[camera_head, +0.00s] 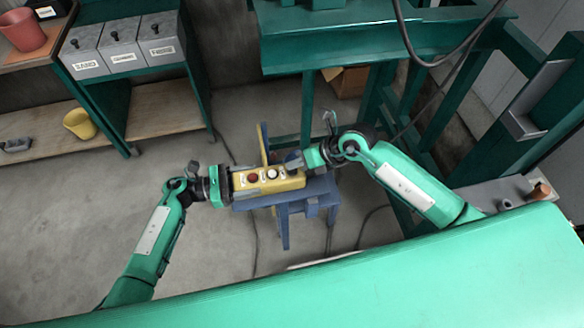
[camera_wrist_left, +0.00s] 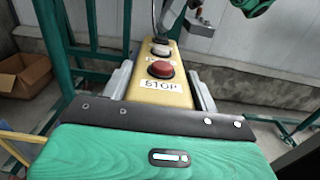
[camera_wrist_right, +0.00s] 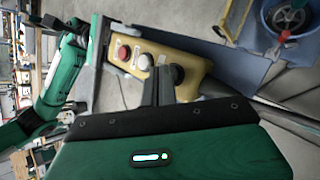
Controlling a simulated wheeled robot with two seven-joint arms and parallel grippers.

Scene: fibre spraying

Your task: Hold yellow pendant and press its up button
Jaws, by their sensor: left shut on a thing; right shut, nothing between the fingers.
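The yellow pendant (camera_head: 268,186) is a long box with a red button (camera_wrist_left: 160,69) marked STOP, a white button (camera_wrist_right: 146,62) and a black button (camera_wrist_right: 177,73) in a row. My left gripper (camera_head: 246,182) is shut around its red-button end, one finger along each side, as the left wrist view shows. My right gripper (camera_head: 295,163) is shut and empty at the other end. In the right wrist view its fingertips (camera_wrist_right: 160,72) appear beside the black button. I cannot tell whether they touch it. The black button is hidden in the left wrist view.
Cables lie on the floor.

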